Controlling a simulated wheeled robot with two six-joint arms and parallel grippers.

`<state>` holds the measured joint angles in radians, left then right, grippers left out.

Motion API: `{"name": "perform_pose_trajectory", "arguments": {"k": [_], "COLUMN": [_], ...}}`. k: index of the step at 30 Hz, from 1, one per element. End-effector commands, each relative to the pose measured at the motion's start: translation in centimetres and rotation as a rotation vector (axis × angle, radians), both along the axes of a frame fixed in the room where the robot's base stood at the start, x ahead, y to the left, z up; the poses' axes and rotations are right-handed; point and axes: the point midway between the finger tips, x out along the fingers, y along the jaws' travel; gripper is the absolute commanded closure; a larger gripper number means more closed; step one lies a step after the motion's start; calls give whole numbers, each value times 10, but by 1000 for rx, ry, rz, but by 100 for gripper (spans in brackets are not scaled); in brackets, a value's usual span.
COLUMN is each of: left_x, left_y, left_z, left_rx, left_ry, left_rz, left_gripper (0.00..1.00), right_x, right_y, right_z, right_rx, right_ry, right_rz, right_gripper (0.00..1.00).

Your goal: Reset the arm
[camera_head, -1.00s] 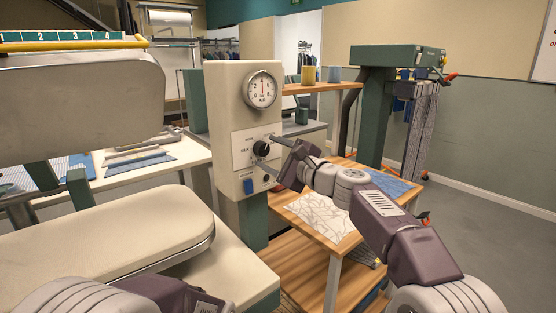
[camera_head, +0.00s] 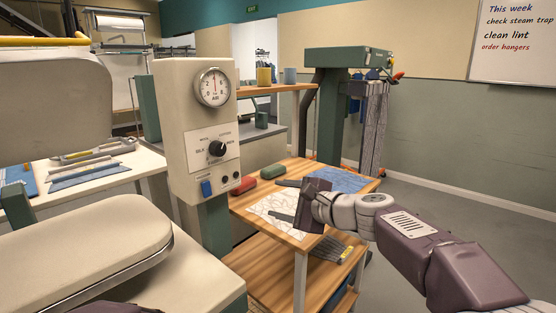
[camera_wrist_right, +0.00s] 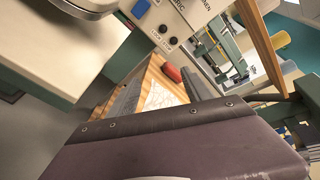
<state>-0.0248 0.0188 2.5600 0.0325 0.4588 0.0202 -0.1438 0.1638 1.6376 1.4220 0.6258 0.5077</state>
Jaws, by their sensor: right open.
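My right gripper (camera_head: 284,200) is open and empty. It hangs over the small wooden table, to the right of the control box (camera_head: 195,120) and apart from it. In the right wrist view the two fingers of my right gripper (camera_wrist_right: 160,100) stand wide apart with nothing between them. The box carries a round gauge (camera_head: 213,87), a black selector knob (camera_head: 217,149) and a blue switch (camera_head: 207,188). The knob is uncovered. My left gripper is not in view; a dark piece of my left arm shows at the bottom edge.
A padded pressing board (camera_head: 80,245) fills the lower left. A red block (camera_head: 243,185) and a green block (camera_head: 273,171) lie on the wooden table (camera_head: 300,239) with a patterned cloth. A green press stand (camera_head: 333,120) stands behind. Floor at the right is clear.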

Motion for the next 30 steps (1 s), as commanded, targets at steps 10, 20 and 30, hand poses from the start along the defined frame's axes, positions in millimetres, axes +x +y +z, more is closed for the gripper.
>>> {"name": "perform_pose_trajectory", "arguments": {"k": [10, 20, 30], "left_x": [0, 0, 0], "left_y": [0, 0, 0], "left_z": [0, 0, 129], "left_rx": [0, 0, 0], "left_ry": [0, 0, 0], "left_rz": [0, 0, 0], "left_gripper": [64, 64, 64], "right_x": [-137, -275, -267], "right_y": [-120, -202, -205], "right_z": [-245, -340, -209], "right_rx": [-839, -1364, -1405], "right_ry": [217, 165, 105], "right_rz": [291, 968, 1017], "right_gripper": [42, 42, 42]}}
